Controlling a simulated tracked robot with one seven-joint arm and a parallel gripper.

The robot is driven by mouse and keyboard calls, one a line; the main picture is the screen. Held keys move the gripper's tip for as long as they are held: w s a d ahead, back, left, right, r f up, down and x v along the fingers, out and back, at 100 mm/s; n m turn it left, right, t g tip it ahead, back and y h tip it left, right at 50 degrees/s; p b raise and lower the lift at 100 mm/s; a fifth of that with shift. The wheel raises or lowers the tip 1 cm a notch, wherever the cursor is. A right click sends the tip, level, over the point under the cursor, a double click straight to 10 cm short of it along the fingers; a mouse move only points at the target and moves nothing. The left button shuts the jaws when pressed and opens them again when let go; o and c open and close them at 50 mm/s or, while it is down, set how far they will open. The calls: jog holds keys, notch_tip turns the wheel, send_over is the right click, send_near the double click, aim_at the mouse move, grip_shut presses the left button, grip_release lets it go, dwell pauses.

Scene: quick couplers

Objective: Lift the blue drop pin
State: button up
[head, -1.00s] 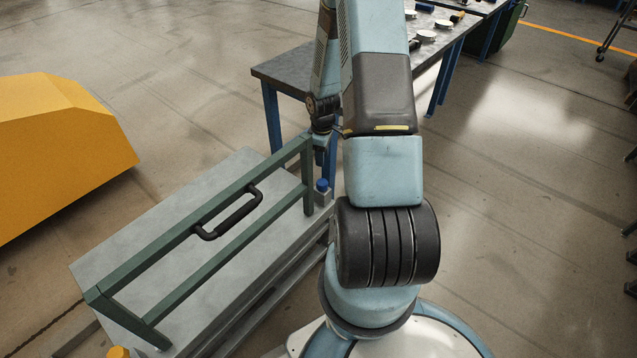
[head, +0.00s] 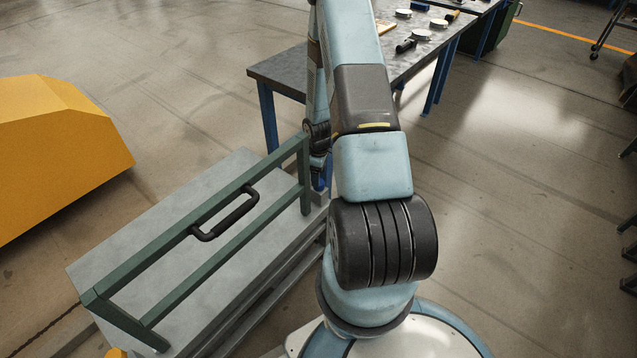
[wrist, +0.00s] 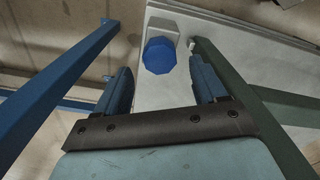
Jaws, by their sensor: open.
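The blue drop pin (wrist: 160,55) has a round, faceted blue head and sits on a pale grey block at the top middle of the wrist view. My gripper (wrist: 160,68) is open, with one finger on each side of the view and the pin head between and just beyond the fingertips. I see no contact with the pin. In the head view my gripper (head: 318,173) points down at the right end of the grey bench, beside the green frame's upright. There it largely hides the pin.
A green frame (head: 170,238) with a black handle (head: 225,213) stands on the grey bench (head: 120,245), close to my gripper's side. A workbench (head: 285,72) with blue legs holds small items behind. A yellow block (head: 60,145) stands at left.

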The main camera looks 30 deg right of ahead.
jog(key=shift+f, duration=2.35)
jog(key=shift+d+r, duration=0.1)
grip_shut()
